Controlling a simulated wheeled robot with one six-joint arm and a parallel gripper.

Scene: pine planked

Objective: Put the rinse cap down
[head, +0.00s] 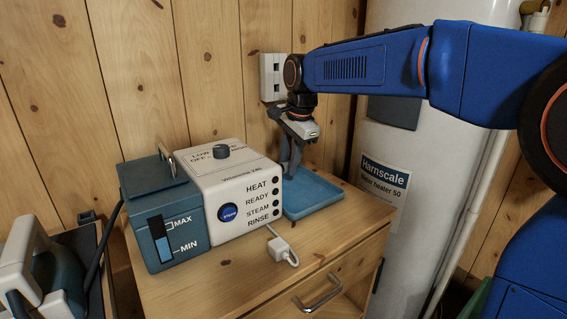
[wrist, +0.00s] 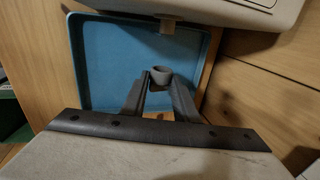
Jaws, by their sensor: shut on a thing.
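The rinse cap (wrist: 162,74) is a small dark grey round piece between the fingertips of my gripper (wrist: 161,84) in the wrist view. My gripper is shut on it. In the head view my gripper (head: 290,172) points down at the back of the blue drip tray (head: 318,193), right beside the white machine. The cap cannot be made out there. In the wrist view the cap shows against the floor of the tray (wrist: 105,62), near one side. I cannot tell whether it touches the tray.
The white machine (head: 238,185) with a dark top knob (head: 221,152) and a blue water tank (head: 170,220) stands left of the tray. A white plug (head: 284,251) with cord lies in front on the wooden cabinet (head: 345,240). A white water heater (head: 400,160) stands at right.

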